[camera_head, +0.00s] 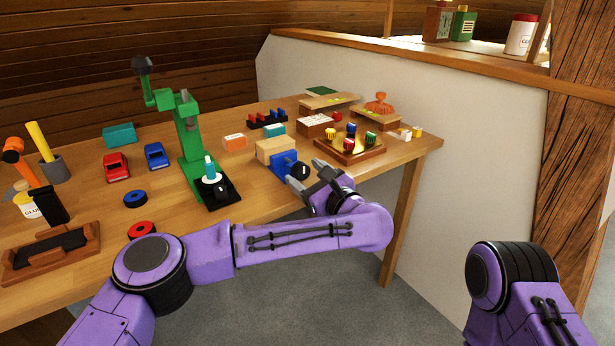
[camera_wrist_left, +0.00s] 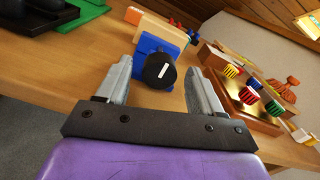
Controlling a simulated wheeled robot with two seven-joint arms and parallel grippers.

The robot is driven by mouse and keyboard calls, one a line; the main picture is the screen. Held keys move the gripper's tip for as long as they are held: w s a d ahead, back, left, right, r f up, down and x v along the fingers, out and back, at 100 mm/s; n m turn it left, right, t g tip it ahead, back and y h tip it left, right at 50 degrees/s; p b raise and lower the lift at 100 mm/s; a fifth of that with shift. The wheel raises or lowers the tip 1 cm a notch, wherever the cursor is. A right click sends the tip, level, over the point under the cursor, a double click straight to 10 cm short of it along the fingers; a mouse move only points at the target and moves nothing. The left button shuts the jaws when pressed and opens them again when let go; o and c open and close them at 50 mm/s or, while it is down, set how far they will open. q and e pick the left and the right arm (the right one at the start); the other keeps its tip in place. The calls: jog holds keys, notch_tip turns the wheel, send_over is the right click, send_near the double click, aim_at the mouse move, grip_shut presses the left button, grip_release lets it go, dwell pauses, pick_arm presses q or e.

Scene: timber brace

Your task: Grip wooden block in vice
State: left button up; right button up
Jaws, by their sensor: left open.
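A pale wooden block (camera_head: 275,149) sits at the table's front right, against the blue vice (camera_head: 284,164) with its black round knob (camera_head: 300,170). In the left wrist view the block (camera_wrist_left: 160,29) lies just behind the vice's upright blue plate (camera_wrist_left: 146,47). The knob (camera_wrist_left: 159,71) faces me. Whether the vice is tight on the block I cannot tell. My left gripper (camera_head: 310,178) is open and empty at the table's front edge; in the wrist view its fingers (camera_wrist_left: 159,76) spread on either side of the knob. My right gripper is out of view; only part of that arm shows.
A wooden tray with coloured knobs (camera_head: 352,153) stands right of the vice. The green stand (camera_head: 188,135) with its black base is to the left. An orange-and-white box (camera_head: 235,141) and a teal block (camera_head: 275,129) lie behind. Bare tabletop lies left of the vice.

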pick_arm(q)
jog(key=shift+w+a, duration=0.1)
jog(key=shift+w, duration=0.05)
jog(key=c, duration=1.1)
jog(key=shift+o, duration=0.2)
jog(key=m+p, duration=0.2)
jog(key=m, duration=0.1)
jog(key=shift+r, duration=0.15)
jog(key=shift+f+m+p, duration=0.2)
jog(key=shift+m+p, duration=0.9)
jog(key=shift+m, duration=0.8)
jog(key=o, duration=1.1)
jog(key=shift+c, duration=0.2)
